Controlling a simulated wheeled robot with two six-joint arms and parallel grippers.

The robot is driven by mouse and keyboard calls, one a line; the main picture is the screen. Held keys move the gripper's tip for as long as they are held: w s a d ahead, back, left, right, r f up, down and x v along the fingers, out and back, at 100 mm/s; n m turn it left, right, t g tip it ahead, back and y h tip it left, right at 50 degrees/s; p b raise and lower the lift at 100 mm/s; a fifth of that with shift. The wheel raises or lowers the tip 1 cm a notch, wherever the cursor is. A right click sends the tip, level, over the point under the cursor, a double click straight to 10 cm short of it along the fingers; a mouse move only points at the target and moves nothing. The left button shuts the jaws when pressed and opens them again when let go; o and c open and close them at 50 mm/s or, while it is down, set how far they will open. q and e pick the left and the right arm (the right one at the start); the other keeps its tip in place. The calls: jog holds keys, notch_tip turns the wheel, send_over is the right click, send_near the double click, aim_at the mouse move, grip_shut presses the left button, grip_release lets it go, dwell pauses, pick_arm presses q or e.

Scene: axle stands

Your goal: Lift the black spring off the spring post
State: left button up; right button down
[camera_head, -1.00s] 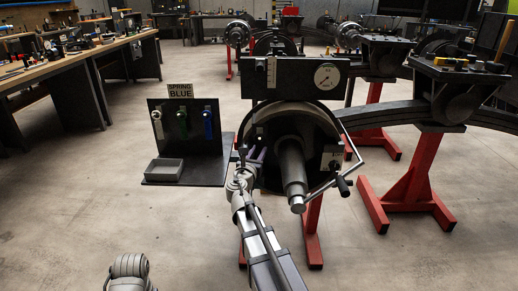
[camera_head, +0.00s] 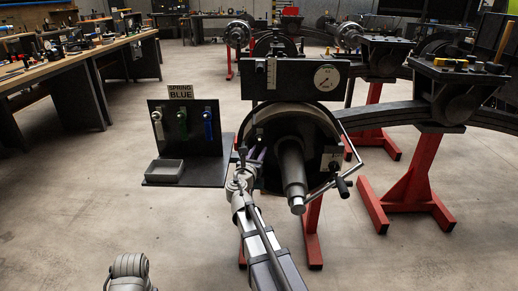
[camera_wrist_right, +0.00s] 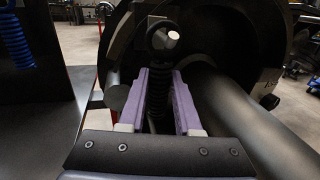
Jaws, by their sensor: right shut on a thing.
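The black spring (camera_wrist_right: 160,80) stands out in the right wrist view, between the two purple fingers of my right gripper (camera_head: 257,151). The gripper is shut on it. Behind the spring, the round bright end of the spring post (camera_wrist_right: 166,39) shows against the dark drum. I cannot tell how far along the post the spring sits. In the head view, my right forearm and fingers largely hide the spring.
A thick grey axle shaft (camera_head: 293,172) juts out right of my gripper, with a black-handled crank (camera_head: 342,185) beyond it. On the left, a dark panel holds white, green and blue springs (camera_head: 207,124) above a grey tray (camera_head: 166,170). A sign reads SPRING BLUE (camera_head: 180,91).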

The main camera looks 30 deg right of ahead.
jog(key=shift+s+r, duration=0.15)
jog(key=shift+r, duration=0.1)
dwell(0.4)
jog(key=shift+s+a+r+p, duration=0.2)
jog(key=shift+r+p, duration=0.05)
jog(key=shift+p, duration=0.15)
dwell(0.4)
jog(key=shift+s, duration=0.1)
dwell(0.4)
jog(key=shift+s+a+r, duration=0.1)
jog(key=shift+s+a, duration=0.45)
jog(key=shift+s, duration=0.3)
jog(key=shift+s+a+r, duration=0.1)
jog(key=shift+s+a, duration=0.4)
jog(key=shift+s, duration=0.3)
jog(key=shift+s+f, duration=0.1)
jog(key=s+d+v, duration=0.1)
jog(key=v, duration=0.5)
jog(key=shift+s+a, duration=0.2)
jog(key=shift+s, duration=0.05)
